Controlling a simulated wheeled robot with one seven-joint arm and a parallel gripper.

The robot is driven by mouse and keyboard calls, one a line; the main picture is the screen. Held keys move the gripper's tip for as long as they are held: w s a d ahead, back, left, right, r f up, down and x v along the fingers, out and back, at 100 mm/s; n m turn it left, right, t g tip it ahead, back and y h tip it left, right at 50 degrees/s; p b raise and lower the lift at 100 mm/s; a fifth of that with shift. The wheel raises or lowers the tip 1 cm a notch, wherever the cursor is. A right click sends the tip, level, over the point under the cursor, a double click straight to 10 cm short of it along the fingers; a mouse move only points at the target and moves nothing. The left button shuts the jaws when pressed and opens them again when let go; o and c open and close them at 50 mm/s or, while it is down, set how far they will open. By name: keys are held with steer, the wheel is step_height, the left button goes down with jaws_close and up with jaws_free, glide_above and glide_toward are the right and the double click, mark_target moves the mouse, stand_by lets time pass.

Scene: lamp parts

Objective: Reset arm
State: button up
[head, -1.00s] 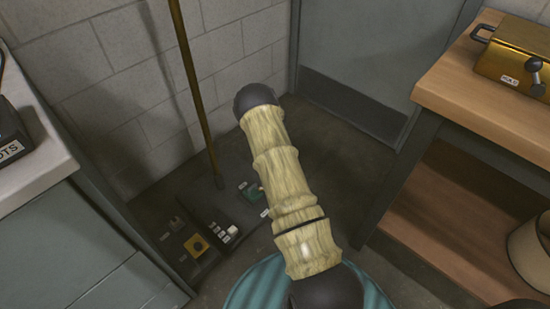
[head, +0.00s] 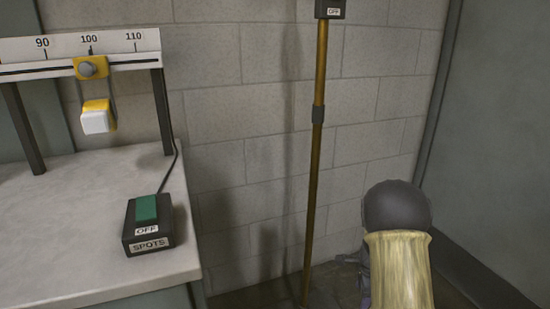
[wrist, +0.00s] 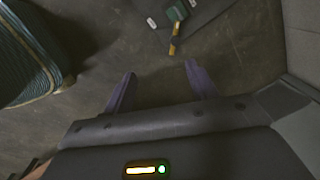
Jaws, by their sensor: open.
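My arm shows at the lower right of the head view as a pale wood-grained link with a dark rounded joint. A small part of my gripper may show beside it, but it is mostly hidden there. In the wrist view my gripper (wrist: 160,88) is open, its two purple fingers spread apart with nothing between them. It hangs above the dark floor (wrist: 150,60). A green block and a yellow piece on a dark plate (wrist: 205,15) lie beyond the fingertips.
A grey-topped counter (head: 60,230) at left holds a SPOTS switch box (head: 148,228) marked OFF. Above it is a scale bar (head: 120,50) with a yellow slider (head: 90,68). A brass pole (head: 316,170) stands by the block wall (head: 240,100). A teal ribbed object (wrist: 25,55) is at the wrist view's left.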

steer(key=s+a+r+n+t+p, duration=0.1)
steer(key=s+a+r+n, duration=0.2)
steer(key=s+r+n, duration=0.35)
steer(key=s+a+r+n+p, duration=0.2)
steer(key=s+a+r+n, duration=0.25)
steer(key=s+n, duration=0.2)
steer(key=s+a+r+n+t+p, duration=0.1)
steer(key=s+a+r+n, duration=0.2)
steer(key=s+r+n, duration=0.3)
steer(key=w+p+v, duration=0.2)
steer(key=p+v, duration=1)
steer(key=w+r+p+v, duration=0.1)
steer(key=w+p+v, duration=0.2)
steer(key=p+v, duration=1)
steer(key=w+r+p+v, duration=0.1)
steer(key=w+p+v, duration=0.2)
steer(key=p+v, duration=0.9)
steer(key=shift+a+r+p, duration=0.25)
steer(key=shift+p, duration=0.3)
steer(key=shift+c, duration=0.3)
